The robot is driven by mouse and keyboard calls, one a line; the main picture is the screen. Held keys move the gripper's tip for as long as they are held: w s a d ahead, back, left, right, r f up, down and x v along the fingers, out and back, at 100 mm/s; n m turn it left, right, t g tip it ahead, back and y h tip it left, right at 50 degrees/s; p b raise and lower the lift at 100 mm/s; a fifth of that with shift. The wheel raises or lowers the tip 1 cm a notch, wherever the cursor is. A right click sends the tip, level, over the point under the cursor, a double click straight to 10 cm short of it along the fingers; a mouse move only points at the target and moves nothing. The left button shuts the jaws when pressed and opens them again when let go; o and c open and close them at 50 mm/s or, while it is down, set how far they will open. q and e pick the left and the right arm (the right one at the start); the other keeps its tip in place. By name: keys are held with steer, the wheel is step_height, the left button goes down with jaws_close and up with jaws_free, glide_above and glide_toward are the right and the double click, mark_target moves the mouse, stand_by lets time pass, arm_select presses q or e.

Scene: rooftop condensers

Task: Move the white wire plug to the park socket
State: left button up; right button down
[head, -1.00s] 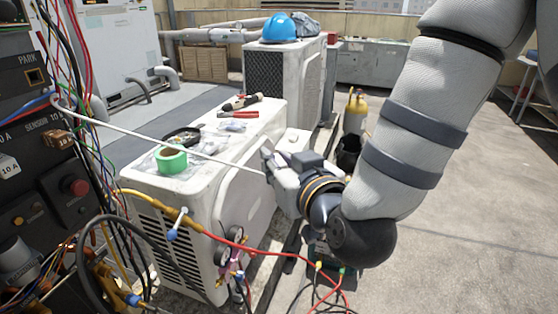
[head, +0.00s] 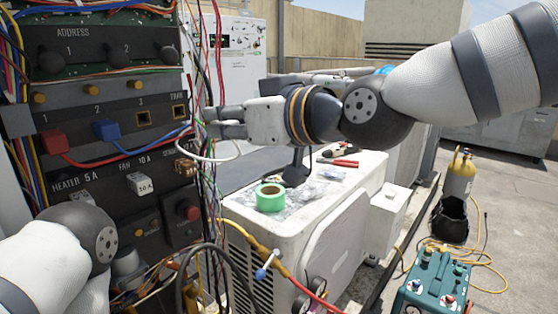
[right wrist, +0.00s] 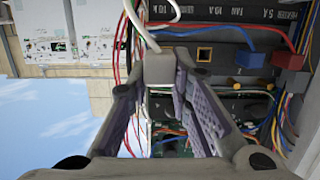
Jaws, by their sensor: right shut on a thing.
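My right gripper (head: 212,122) is shut on the white plug (right wrist: 158,68), which shows between its fingertips in the right wrist view. The plug is hard to make out in the head view. Its white wire (head: 212,160) loops below the gripper. The park socket (head: 179,112) is a small orange-framed opening at the panel's right end, just left of my fingertips. In the right wrist view the plug and fingers cover that area, so I cannot tell whether they touch.
Socket 3 (head: 143,118) is empty. A blue plug (head: 107,130) and a red plug (head: 54,142) sit left of it. Loose coloured wires hang beside the panel's right edge. A condenser (head: 310,215) with green tape (head: 270,197) stands below my right arm.

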mark_target(188, 106)
steer(key=shift+a+r, duration=0.25)
steer(key=shift+r, duration=0.1)
steer(key=shift+w+a+g, duration=0.1)
steer(key=shift+a+g, duration=0.1)
steer(key=shift+g, duration=0.1)
arm_select(q)
steer(key=s+f+g+b, duration=0.1)
steer(key=s+f+b, duration=0.1)
steer(key=s, duration=0.1)
steer(key=shift+f, duration=0.35)
arm_select(e)
steer(key=w+a, duration=0.1)
steer(key=a, duration=0.1)
steer(key=w+a, duration=0.2)
steer(key=shift+w+a+r, duration=0.1)
steer(key=shift+w+a, duration=0.15)
steer(key=shift+a, duration=0.05)
arm_select(q)
steer(key=shift+w, duration=0.1)
arm_select(e)
steer(key=shift+w+a, duration=0.15)
steer(key=shift+a, duration=0.05)
steer(key=shift+w+a, duration=0.2)
steer(key=shift+a, duration=0.05)
arm_select(q)
steer(key=shift+s+f, duration=0.2)
steer(key=shift+s, duration=0.1)
arm_select(e)
steer(key=shift+r+x, duration=0.2)
steer(key=shift+x, duration=0.85)
